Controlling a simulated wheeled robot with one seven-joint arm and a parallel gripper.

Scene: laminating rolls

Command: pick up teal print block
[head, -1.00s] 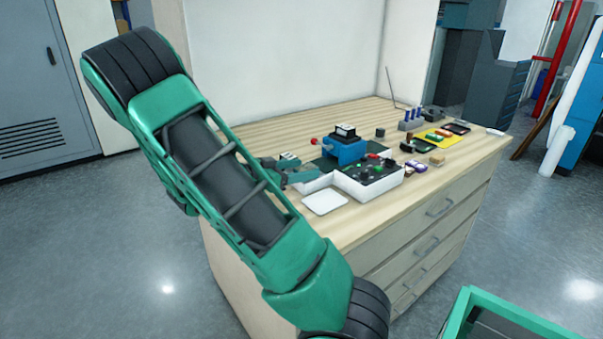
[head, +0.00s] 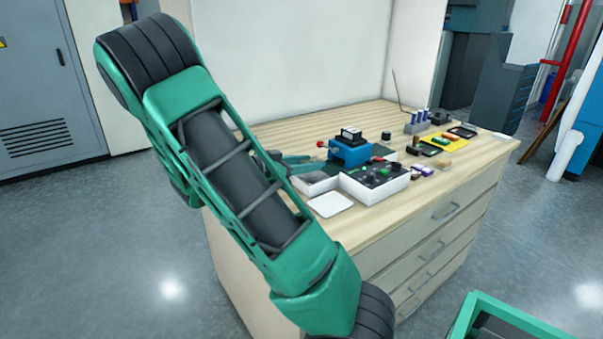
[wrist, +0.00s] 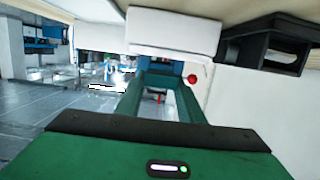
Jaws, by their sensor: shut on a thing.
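My gripper (head: 298,163) is above the left end of the wooden table in the head view, left of the blue press. In the wrist view its green fingers (wrist: 160,76) run forward and close in on a small teal piece (wrist: 158,64) at their tips, which I take to be the teal print block. The block is hard to tell from the fingers, which have nearly the same colour. In the head view I cannot make out the block at the gripper.
The blue press (head: 349,153) carries a black block and has a red knob (wrist: 192,78). White compartment trays (head: 375,188) and a white plate (head: 330,204) stand close by. A yellow mat (head: 447,144) and small items lie to the right. The table's front left is clear.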

